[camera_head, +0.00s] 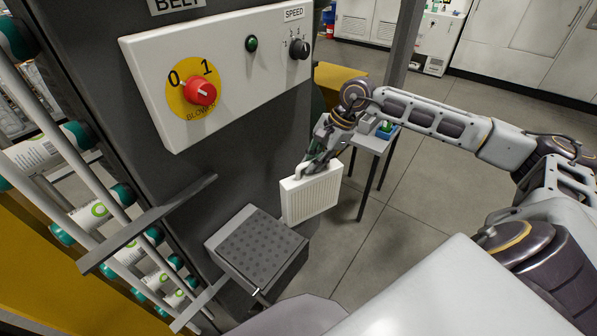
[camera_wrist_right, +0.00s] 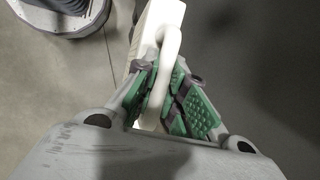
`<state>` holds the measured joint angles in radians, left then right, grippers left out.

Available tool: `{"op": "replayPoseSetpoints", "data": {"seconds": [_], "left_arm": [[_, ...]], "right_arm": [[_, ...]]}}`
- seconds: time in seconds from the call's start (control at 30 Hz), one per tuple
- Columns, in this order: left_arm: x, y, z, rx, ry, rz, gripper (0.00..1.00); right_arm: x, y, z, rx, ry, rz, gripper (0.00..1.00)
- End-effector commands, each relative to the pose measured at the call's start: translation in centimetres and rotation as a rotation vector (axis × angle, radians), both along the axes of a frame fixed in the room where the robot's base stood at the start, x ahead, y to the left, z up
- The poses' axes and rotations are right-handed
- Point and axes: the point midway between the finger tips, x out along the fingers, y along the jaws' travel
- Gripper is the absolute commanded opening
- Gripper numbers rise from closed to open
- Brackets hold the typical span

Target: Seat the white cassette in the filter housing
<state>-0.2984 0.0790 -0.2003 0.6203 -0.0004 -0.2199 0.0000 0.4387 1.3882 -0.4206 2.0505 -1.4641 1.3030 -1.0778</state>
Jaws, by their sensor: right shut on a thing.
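The white cassette (camera_head: 311,194) is a ribbed, pleated panel. It hangs roughly upright in the air in the head view, to the right of the dark machine cabinet. My right gripper (camera_head: 314,166) is shut on the handle at its top. In the right wrist view the green pads of my right gripper (camera_wrist_right: 172,97) close around the white curved handle of the cassette (camera_wrist_right: 160,22). A grey box with a perforated top (camera_head: 262,247), perhaps the filter housing, sticks out of the cabinet's side, below and left of the cassette. My left gripper is not in view.
A white control panel (camera_head: 150,60) with a red knob on a yellow disc (camera_head: 200,92) is on the cabinet above. A rack with several cans (camera_head: 100,209) stands at the left. A small side table (camera_head: 374,142) is behind my right gripper. Open floor lies to the right.

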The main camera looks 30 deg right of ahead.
Motion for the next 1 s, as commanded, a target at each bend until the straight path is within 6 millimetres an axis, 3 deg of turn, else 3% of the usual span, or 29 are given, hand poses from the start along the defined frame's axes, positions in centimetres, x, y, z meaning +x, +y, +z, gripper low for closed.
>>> {"op": "replayPoseSetpoints", "data": {"seconds": [0.93, 1.0], "left_arm": [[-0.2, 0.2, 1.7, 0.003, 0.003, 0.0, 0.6], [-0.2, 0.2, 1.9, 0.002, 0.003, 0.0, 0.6]], "right_arm": [[4.6, 2.0, 0.2, 0.001, -0.002, 0.0, 0.0], [4.5, 1.9, -0.5, 0.0, 0.001, 0.0, 0.0]]}}
